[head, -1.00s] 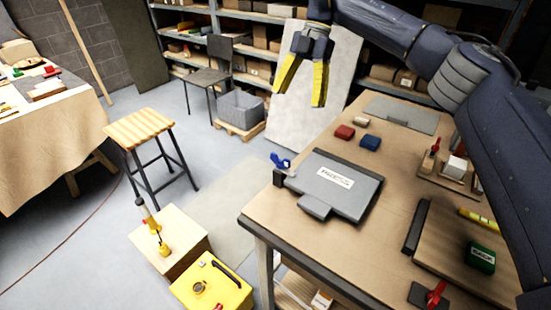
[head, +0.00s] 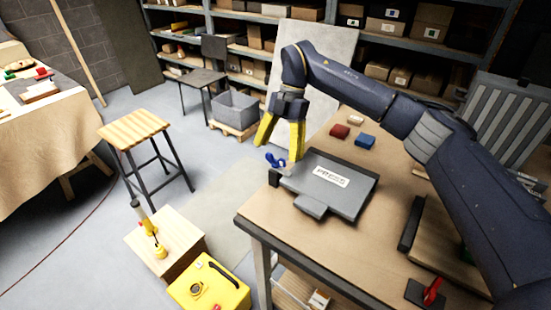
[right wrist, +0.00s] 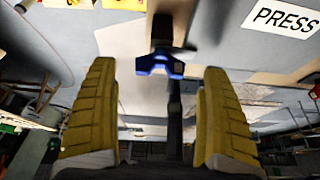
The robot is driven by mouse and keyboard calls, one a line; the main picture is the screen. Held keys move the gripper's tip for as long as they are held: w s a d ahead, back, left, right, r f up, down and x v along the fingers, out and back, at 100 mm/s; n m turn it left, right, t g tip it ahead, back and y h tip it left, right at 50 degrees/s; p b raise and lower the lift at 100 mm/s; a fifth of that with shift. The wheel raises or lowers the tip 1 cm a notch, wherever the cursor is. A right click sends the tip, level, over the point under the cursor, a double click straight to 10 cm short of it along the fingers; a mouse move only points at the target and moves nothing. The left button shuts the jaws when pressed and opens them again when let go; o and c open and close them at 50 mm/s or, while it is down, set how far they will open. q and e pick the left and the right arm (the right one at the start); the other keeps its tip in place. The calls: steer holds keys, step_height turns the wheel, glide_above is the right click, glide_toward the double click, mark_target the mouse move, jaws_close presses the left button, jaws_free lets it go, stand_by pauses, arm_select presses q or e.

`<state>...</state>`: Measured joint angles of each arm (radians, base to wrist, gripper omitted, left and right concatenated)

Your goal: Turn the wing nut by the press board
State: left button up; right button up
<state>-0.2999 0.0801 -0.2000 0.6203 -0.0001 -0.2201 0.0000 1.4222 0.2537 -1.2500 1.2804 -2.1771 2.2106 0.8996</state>
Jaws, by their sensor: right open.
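The blue wing nut (head: 275,160) stands on a dark mount at the left edge of the grey press board (head: 352,197), which is labelled PRESS. My right gripper (head: 276,158) has yellow fingers and points down right at the wing nut. In the right wrist view the open fingers (right wrist: 158,110) stand on either side of the wing nut (right wrist: 160,66), which lies between and slightly beyond them. I cannot tell whether a finger touches it. The press board's label corner (right wrist: 285,18) shows at upper right. My left gripper is not in view.
A red-handled part (head: 431,292) is at the front right. A stool (head: 135,126) and yellow box (head: 208,285) stand on the floor to the left.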

mark_target(276, 156)
steer(key=shift+x, duration=1.5)
steer(key=shift+c, duration=0.3)
steer(key=c, duration=1.3)
